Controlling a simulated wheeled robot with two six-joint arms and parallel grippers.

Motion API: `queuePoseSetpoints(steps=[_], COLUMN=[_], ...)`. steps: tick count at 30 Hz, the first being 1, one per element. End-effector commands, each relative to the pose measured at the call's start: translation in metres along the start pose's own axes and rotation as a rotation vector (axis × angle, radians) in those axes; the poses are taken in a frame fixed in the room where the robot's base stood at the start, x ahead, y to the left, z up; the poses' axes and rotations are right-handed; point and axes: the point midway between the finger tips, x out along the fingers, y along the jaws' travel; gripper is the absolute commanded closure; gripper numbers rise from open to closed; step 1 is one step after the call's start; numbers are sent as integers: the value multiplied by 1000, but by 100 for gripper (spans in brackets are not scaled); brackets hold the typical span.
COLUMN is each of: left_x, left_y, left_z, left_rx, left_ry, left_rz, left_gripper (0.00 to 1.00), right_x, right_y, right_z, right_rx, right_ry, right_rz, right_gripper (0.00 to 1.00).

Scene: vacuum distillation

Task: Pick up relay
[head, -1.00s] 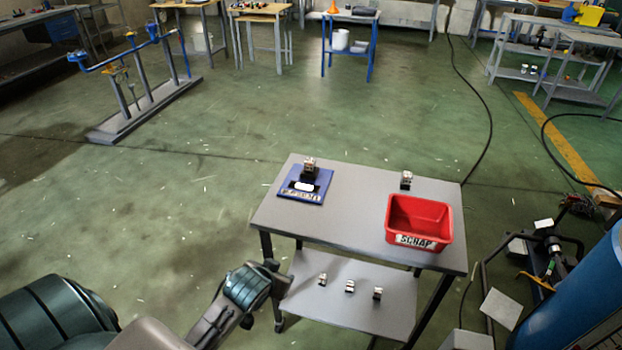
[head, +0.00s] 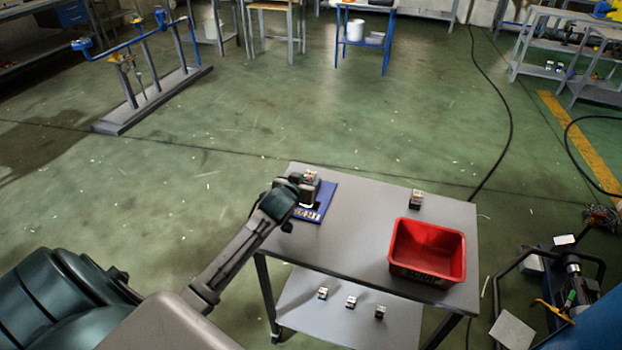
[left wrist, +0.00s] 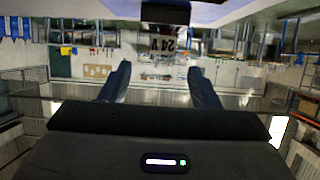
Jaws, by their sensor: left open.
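A small pale relay (head: 312,175) sits upright in a dark socket on a blue plate (head: 329,199) at the table's back left. My left gripper (head: 298,182) is at the relay's left side and partly covers the plate. In the left wrist view, my left gripper (left wrist: 160,74) is open, with its two dark fingers apart. The relay (left wrist: 164,45), with "24" printed on it, shows just beyond the fingertips, between their lines, under the dark socket (left wrist: 165,12). A second relay (head: 416,199) stands at the table's back right. My right gripper is not in view.
A red bin (head: 428,250) stands on the right of the grey table (head: 357,228). Several small relay-like parts (head: 351,302) stand on the lower shelf (head: 330,323). The tabletop between plate and bin is clear. A blue cylinder (head: 590,315) and equipment stand right of the table.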

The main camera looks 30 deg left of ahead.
Motion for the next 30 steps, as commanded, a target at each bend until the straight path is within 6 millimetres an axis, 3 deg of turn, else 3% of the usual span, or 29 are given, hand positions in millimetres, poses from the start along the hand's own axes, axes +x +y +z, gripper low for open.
queuePoseSetpoints(steps=[4, 12, 18, 26, 30], left_x=[8, 39, 57, 58, 58], left_y=[0, -1, -1, -1, -1], left_z=[0, -2, 0, 0, 0], left_rx=[-1, -2, 0, 0, 0], left_ry=[-2, -3, -2, -1, -1], left_rz=[0, 0, 1, 1, 1], left_gripper=[44, 44, 44, 44, 71], right_x=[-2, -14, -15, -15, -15], right_y=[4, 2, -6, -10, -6], right_z=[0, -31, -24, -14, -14], right_rx=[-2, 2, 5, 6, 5], right_ry=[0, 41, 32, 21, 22], right_rz=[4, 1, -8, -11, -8], right_gripper=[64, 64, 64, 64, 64])
